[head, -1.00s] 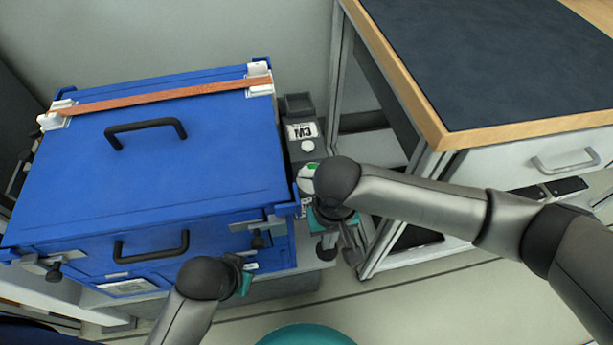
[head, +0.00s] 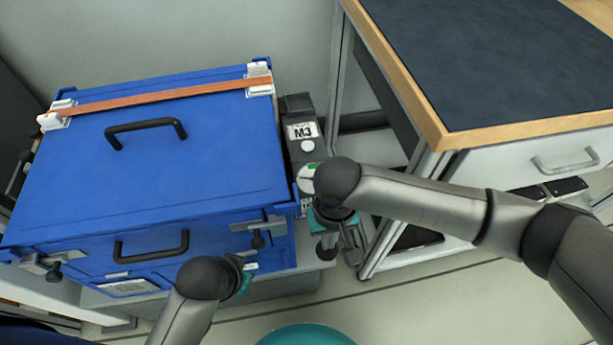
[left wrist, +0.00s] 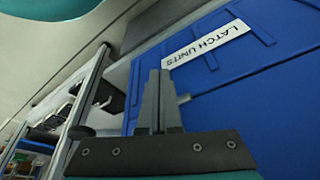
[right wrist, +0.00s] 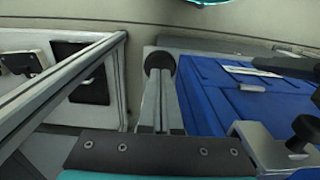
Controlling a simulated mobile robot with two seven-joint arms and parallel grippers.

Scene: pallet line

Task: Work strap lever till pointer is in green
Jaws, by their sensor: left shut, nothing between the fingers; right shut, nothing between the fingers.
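The blue case (head: 200,170) has an orange strap (head: 165,95) across its lid. Beside its right side stands a grey strap unit (head: 299,108) labelled M3. Its white dial (head: 306,178) shows a green patch; my right wrist covers part of it and I cannot make out the pointer. My right gripper (head: 352,252) is shut and empty, pointing down below the dial. In the right wrist view a black round knob (right wrist: 160,63), apparently the lever's end, sits at the fingertips; contact is unclear. My left gripper (left wrist: 160,78) is shut and empty by the case's front.
A bench (head: 440,125) with a dark top and wooden edge stands to the right, leaving a narrow gap beside the strap unit. The case front has a black handle (head: 152,246) and latches with black knobs (head: 258,240). Open floor (head: 440,300) lies in front.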

